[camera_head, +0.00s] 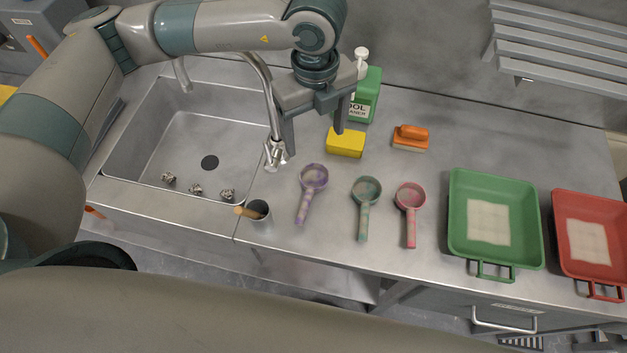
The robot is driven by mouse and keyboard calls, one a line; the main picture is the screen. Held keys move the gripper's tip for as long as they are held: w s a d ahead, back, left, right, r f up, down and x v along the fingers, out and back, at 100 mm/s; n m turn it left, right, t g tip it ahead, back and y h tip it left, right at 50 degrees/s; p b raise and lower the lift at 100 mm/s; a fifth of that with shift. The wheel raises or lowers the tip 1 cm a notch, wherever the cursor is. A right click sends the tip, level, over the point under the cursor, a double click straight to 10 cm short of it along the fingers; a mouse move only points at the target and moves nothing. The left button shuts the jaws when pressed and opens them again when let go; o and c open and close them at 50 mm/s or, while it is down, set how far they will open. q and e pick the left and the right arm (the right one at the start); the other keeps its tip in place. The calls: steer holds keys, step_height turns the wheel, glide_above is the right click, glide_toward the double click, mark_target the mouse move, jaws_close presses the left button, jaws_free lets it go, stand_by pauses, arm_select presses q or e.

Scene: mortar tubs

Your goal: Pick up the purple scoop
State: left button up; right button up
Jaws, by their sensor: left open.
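The purple scoop (304,208) lies on the steel counter, its round bowl toward the back and its handle toward the front edge. My left gripper (314,142) hangs above the counter behind the scoop, its two fingers spread and nothing between them. One finger is near the tap, the other in front of the green bottle. The gripper is apart from the scoop. My right gripper is not in view.
A green scoop (364,216) and a red scoop (411,219) lie right of the purple one. A yellow sponge (345,143), an orange brush (411,138), a green bottle (368,95) and a tap (274,150) are nearby. Green (534,225) and red (563,262) trays stand right.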

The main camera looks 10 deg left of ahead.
arm_select(q)
steer(key=b, duration=0.5)
glide_above(315, 176)
steer(key=f, duration=1.2)
steer(key=shift+s, duration=0.3)
steer(key=shift+w+f+b, duration=0.15)
steer(key=shift+f+b, duration=0.25)
steer(key=shift+f, duration=0.95)
steer(key=shift+w+f+b, duration=0.15)
steer(key=shift+f+b, duration=0.2)
steer(key=shift+f, duration=0.95)
steer(key=c, duration=1.2)
